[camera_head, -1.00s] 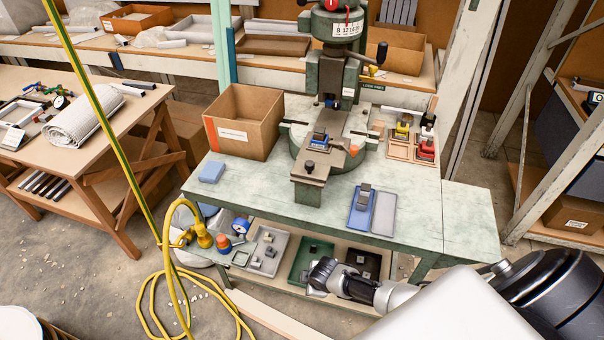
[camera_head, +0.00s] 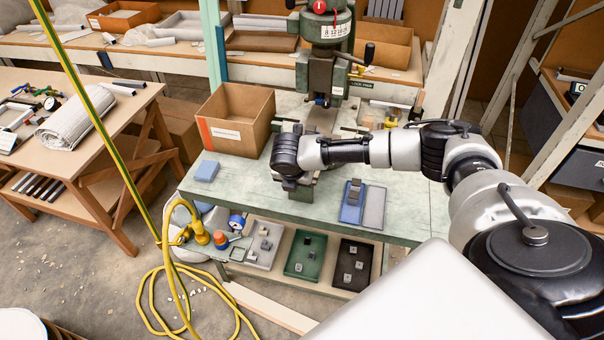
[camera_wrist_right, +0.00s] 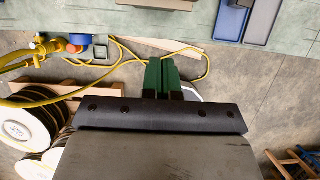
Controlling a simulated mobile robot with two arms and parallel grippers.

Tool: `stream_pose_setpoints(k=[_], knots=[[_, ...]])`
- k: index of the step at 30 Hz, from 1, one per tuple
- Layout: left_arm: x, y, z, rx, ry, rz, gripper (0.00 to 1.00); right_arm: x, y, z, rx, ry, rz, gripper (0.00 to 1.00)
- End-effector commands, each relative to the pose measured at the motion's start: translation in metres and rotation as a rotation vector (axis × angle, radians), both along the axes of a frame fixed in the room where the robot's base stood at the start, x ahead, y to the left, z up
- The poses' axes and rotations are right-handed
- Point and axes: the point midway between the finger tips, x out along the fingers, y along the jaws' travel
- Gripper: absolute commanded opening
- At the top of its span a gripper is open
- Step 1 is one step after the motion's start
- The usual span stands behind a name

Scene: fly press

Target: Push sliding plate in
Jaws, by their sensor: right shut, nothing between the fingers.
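The fly press (camera_head: 320,70) stands on the green bench. Its sliding plate, a narrow slide towards the bench's front, is mostly hidden behind my right arm; only a small piece (camera_head: 304,192) shows beside the wrist. In the right wrist view a dark front end of what looks like the plate (camera_wrist_right: 155,4) shows at the top edge. My right gripper (camera_wrist_right: 163,62) has its green fingers shut and empty, below that end in the picture with a gap between. In the head view the fingertips are hidden under the dark wrist. My left gripper is not in view.
A blue tray (camera_head: 352,205) and a grey tray (camera_head: 374,208) lie right of the slide. A yellow hose (camera_head: 150,290) lies on the floor at left.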

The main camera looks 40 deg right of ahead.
Motion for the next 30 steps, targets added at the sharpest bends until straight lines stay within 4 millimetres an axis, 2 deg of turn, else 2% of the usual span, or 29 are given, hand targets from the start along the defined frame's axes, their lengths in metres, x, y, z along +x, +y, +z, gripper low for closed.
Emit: stream_pose_setpoints(k=[7,9,15,30], knots=[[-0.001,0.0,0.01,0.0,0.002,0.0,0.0,0.012,-0.015,-0.048,-0.002,0.001,-0.002,0.0],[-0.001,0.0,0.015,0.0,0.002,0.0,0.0,0.022,-0.024,-0.043,0.0,-0.003,-0.005,0.0],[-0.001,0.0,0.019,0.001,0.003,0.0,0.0,0.034,-0.04,-0.045,0.0,-0.002,-0.003,0.0],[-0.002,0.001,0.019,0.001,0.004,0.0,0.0,0.039,-0.045,-0.047,0.001,-0.003,-0.002,0.0]])
